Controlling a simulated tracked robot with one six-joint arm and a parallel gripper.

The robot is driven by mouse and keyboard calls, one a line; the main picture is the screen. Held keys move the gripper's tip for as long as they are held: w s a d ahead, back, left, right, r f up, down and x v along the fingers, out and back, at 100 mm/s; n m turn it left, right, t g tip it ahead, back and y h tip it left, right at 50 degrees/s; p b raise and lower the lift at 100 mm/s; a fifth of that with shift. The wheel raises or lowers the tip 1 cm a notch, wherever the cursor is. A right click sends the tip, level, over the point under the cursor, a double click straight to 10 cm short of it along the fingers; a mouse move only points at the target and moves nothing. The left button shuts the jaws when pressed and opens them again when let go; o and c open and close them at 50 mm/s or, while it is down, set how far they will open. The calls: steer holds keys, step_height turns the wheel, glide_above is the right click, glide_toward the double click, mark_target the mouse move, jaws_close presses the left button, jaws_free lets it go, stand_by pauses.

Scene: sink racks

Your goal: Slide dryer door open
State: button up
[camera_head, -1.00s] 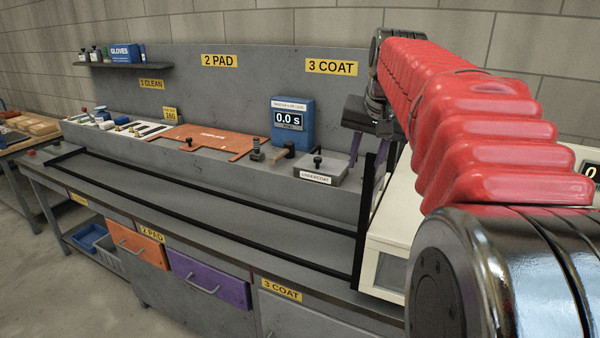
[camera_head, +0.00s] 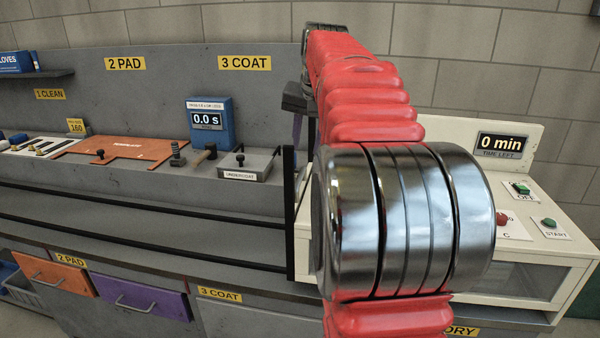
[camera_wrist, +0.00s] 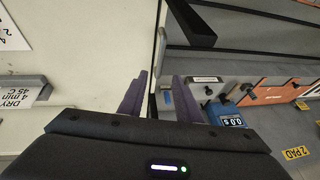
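The dryer (camera_head: 555,258) is a cream box at the right of the bench in the head view. A glass-like front panel (camera_head: 515,278) shows low on it, and my arm hides its middle and left front. I cannot tell its door's position. In the wrist view the dryer's cream surface (camera_wrist: 85,60) fills the left side. My gripper (camera_wrist: 160,75) has two purple fingers apart with nothing visible between them. It lies over the dryer's left edge in that view. One finger shows in the head view (camera_head: 297,126), beyond the black rail post.
A display (camera_head: 502,146) reads 0 min, above red and green buttons (camera_head: 549,223). Black rails (camera_head: 150,212) run along the bench front to an upright post (camera_head: 290,210).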

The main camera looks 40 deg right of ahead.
mark_target(301, 176)
steer(key=x, duration=1.2)
jaws_close()
stand_by(0.4)
